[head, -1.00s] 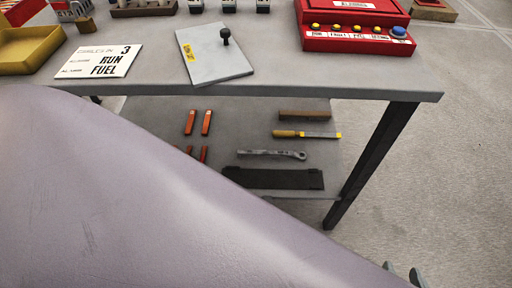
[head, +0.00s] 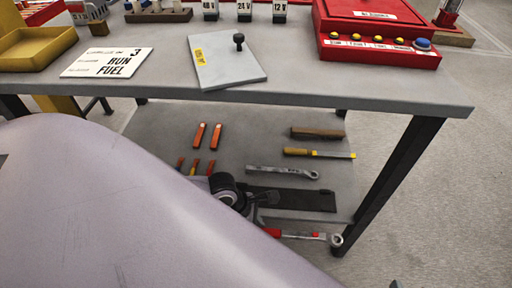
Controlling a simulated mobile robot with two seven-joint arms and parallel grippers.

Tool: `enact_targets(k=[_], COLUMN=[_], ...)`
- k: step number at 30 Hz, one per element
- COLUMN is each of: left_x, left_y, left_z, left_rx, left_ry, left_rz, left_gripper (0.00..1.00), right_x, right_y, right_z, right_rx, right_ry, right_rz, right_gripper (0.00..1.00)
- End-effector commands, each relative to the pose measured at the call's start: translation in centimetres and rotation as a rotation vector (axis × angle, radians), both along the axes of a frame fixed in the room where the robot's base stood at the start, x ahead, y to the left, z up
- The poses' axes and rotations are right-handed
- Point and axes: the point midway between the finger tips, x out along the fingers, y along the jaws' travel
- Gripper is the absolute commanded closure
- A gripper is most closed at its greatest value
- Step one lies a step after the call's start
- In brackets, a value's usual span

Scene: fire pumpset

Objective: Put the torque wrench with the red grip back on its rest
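The torque wrench with the red grip (head: 305,236) shows low in the head view, with its ring head to the right. It appears just in front of the lower shelf's front edge; the left end of its grip is hidden behind my lavender arm. A dark part of my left gripper or wrist (head: 243,196) shows beside the arm, above the grip. I cannot tell whether its fingers touch the wrench. A small dark tip at the bottom edge, likely my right gripper (head: 396,284), is almost out of the picture. A black mat (head: 300,200), possibly the rest, lies on the shelf.
The lower shelf (head: 255,135) holds orange-handled tools (head: 215,136), a brown bar (head: 318,132), a yellow-handled file (head: 320,153) and a grey spanner (head: 282,171). The tabletop (head: 300,92) overhangs it. A table leg (head: 395,180) stands right. Floor is clear beyond.

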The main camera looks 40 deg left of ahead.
Motion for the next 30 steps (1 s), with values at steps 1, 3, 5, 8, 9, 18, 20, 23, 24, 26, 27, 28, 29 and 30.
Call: enact_targets(k=[1,3,5,8,9,18,20,23,24,26,27,28,29,30], left_x=[0.7,1.2,1.7,2.5,2.8,5.2,5.7,6.5,6.9,7.3,7.7,7.9,8.2,8.5], left_y=[0.3,0.6,0.9,1.3,1.6,3.1,3.4,3.8,4.1,4.4,4.5,4.7,4.8,5.0], left_z=[-0.1,-0.1,-0.1,-0.1,-0.1,-0.1,-0.1,-0.1,-0.1,-0.1,-0.1,-0.1,-0.1,-0.1], left_rx=[-0.001,-0.001,-0.002,-0.003,-0.002,-0.002,-0.001,-0.002,-0.002,-0.001,-0.003,-0.002,-0.002,-0.001], left_ry=[-0.006,-0.006,-0.006,-0.005,-0.007,-0.005,-0.006,-0.006,-0.006,-0.005,-0.005,-0.006,-0.007,-0.006], left_rz=[0.002,0.002,0.002,0.001,0.002,0.003,0.002,0.003,0.002,0.002,0.003,0.003,0.002,0.002], left_gripper=[1.00,1.00,1.00,1.00,1.00,1.00,1.00,1.00,1.00,1.00,1.00,1.00,1.00,1.00], right_x=[0.1,0.1,0.0,0.0,0.1,0.7,0.8,0.9,1.0,1.0,1.1,1.2,1.3,1.3], right_y=[0.2,0.5,0.7,1.1,1.3,2.6,2.9,3.4,3.6,4.0,4.0,4.0,3.9,3.8], right_z=[-0.4,-0.6,-0.8,-1.1,-1.1,-1.3,-1.3,-1.2,-1.2,-1.1,-1.2,-1.1,-1.1,-1.1], right_rx=[0.014,0.030,0.047,0.073,0.083,0.167,0.186,0.219,0.230,0.248,0.244,0.239,0.234,0.228], right_ry=[0.001,0.005,0.009,0.014,0.013,0.015,0.014,0.012,0.010,0.009,0.000,-0.008,-0.018,-0.028], right_rz=[0.003,0.007,0.011,0.017,0.021,0.041,0.046,0.056,0.059,0.067,0.068,0.068,0.067,0.065], right_gripper=[0.52,0.52,0.52,0.52,0.52,0.52,0.52,0.52,0.52,0.52,0.52,0.52,0.52,0.52])
